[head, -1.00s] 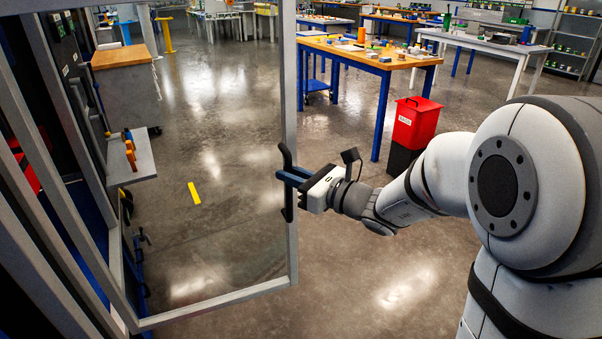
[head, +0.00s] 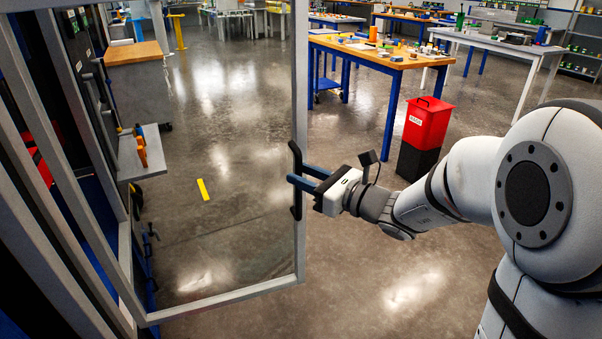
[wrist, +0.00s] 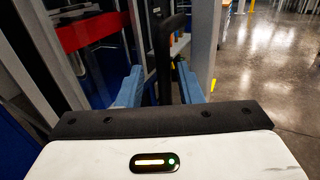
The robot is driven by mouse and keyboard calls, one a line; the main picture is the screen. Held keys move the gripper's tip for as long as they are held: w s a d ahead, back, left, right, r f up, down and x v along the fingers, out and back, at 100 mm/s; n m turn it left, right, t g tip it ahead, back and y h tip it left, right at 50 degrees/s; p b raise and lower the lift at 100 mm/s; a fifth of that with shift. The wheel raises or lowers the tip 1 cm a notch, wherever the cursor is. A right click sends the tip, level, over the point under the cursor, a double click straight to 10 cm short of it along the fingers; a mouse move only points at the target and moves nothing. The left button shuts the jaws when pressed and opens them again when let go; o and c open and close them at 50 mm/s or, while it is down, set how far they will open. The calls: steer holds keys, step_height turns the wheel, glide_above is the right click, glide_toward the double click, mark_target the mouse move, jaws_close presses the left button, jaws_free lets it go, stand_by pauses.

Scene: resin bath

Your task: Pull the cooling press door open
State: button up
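The cooling press door, a grey-framed clear panel (head: 301,90), stands swung out from the press at the left of the head view. Its dark vertical handle (head: 296,182) is on the free edge; it also shows in the wrist view (wrist: 163,55). My gripper (head: 304,179) is at the handle from the right. In the wrist view its two blue fingers (wrist: 160,88) are spread apart, with the handle between their tips and room showing beside it. The fingers look open, not clamped on the handle. Exact contact is hard to tell.
A red and black bin (head: 425,122) stands right of the door, beyond my arm. A blue-legged workbench (head: 370,50) is behind it. A small grey shelf (head: 140,158) juts out at the left. A yellow strip (head: 203,190) lies on the open floor.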

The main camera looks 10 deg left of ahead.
steer(key=v, duration=0.6)
steer(key=s+f+n+g+h+p, duration=0.2)
steer(key=s+n+g+h+p, duration=0.5)
steer(key=s+n, duration=0.65)
steer(key=s+d+r+n+h+p, duration=0.1)
steer(key=s+d+n+h, duration=0.1)
steer(key=d+n+h, duration=0.2)
steer(key=s+d+r+n+h+p, duration=0.2)
steer(key=d+n, duration=0.4)
steer(key=d, duration=0.4)
steer(key=shift+s+d+n+h, duration=0.35)
steer(key=shift+s+d+h, duration=0.1)
steer(key=shift+h, duration=0.75)
